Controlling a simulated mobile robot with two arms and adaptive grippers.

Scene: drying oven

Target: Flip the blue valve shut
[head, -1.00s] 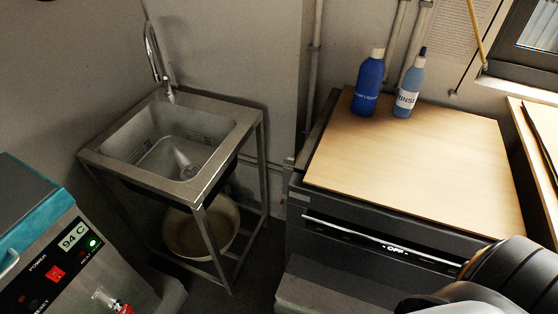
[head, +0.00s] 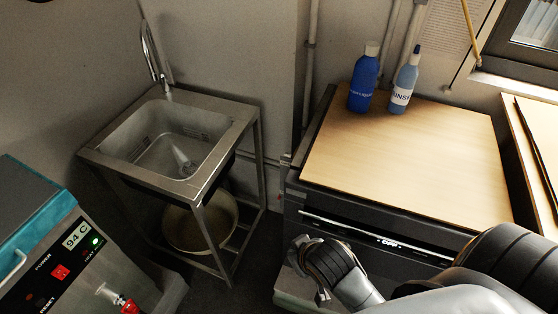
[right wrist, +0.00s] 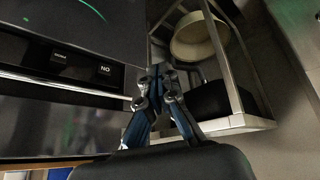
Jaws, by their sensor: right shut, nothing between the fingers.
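I cannot make out a blue valve in either view. My right gripper (right wrist: 160,78) shows in the right wrist view with its fingers shut together and empty. It is in front of the dark appliance's corner, beside the sink stand. In the head view my right forearm and wrist reach in from the lower right; the gripper (head: 323,295) is at the front of the appliance, partly hidden by the wrist. My left gripper is not in view.
A steel sink stand (head: 104,160) with a basin (head: 187,228) beneath is at left. The dark appliance (head: 340,212) has a wooden top (head: 420,150) bearing two blue bottles (head: 364,80). Pipes (head: 310,70) run up the wall.

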